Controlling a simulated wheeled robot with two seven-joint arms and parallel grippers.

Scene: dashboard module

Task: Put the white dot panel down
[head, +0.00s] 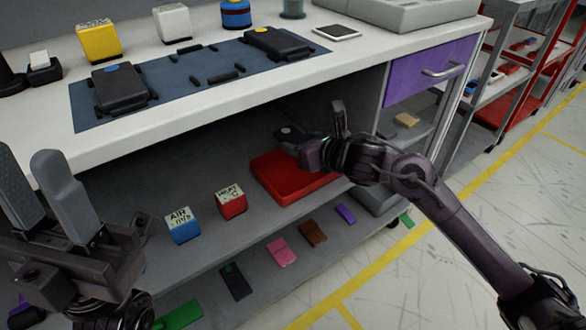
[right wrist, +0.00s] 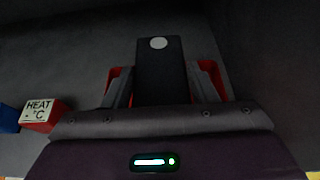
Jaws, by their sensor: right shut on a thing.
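The white dot panel is a dark, flat slab with a white dot near its far end in the right wrist view (right wrist: 160,78). My right gripper (right wrist: 162,88) is shut on it, with one finger at each side. In the head view my right gripper (head: 312,132) is under the worktop's front edge, above the red tray (head: 290,182) on the shelf. The panel (head: 287,132) is partly hidden there by the gripper. Whether it touches the tray cannot be told. My left gripper (head: 42,188) is at the left, open and empty, its fingers apart.
On the shelf, a blue AIR block (head: 182,232) and a red HEAT block (head: 231,205) stand left of the tray. The worktop edge (head: 200,112) overhangs the shelf. A purple drawer (head: 425,75) is right. Several coloured panels lie on the lower shelf.

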